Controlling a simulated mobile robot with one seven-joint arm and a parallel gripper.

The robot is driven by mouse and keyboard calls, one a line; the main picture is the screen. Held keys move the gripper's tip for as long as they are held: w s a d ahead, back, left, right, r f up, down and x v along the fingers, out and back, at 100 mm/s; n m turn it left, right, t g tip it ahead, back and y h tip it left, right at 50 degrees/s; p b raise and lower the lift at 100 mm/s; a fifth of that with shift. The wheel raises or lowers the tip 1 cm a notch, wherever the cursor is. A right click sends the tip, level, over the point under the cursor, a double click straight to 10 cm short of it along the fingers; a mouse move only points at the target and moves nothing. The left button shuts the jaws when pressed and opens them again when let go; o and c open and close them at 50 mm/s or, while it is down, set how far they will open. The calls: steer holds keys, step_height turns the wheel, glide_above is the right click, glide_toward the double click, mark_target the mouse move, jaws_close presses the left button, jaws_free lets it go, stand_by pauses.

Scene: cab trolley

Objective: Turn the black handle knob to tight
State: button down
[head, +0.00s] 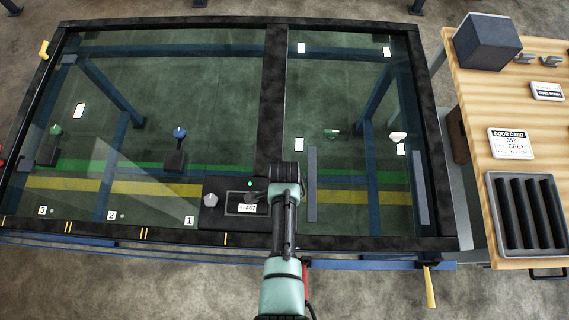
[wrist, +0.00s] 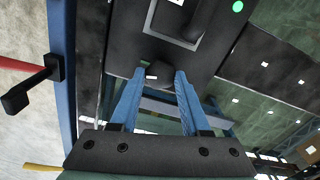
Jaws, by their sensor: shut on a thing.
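The black handle knob (wrist: 158,74) sits at the edge of a dark panel in the wrist view, with a small white mark on its face. My gripper (wrist: 154,80) has its two blue fingers on either side of the knob and is shut on it. In the head view my arm reaches over the frame to the panel (head: 222,192); the wrist hides the knob and fingertips there. The panel carries a small label plate (head: 246,210) and a green light (head: 250,184). I cannot read the knob's tight mark.
A large dark-framed glass door (head: 275,100) lies under my arm. A yellow handle (head: 430,288) hangs at the front right. A wooden side table (head: 505,100) at the right holds a dark box (head: 487,42), a door card (head: 510,144) and a slotted tray (head: 490,210).

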steer(key=shift+m, duration=1.3)
steer(key=shift+c, duration=1.9)
jaws_free()
step_height(320, 180, up, 13)
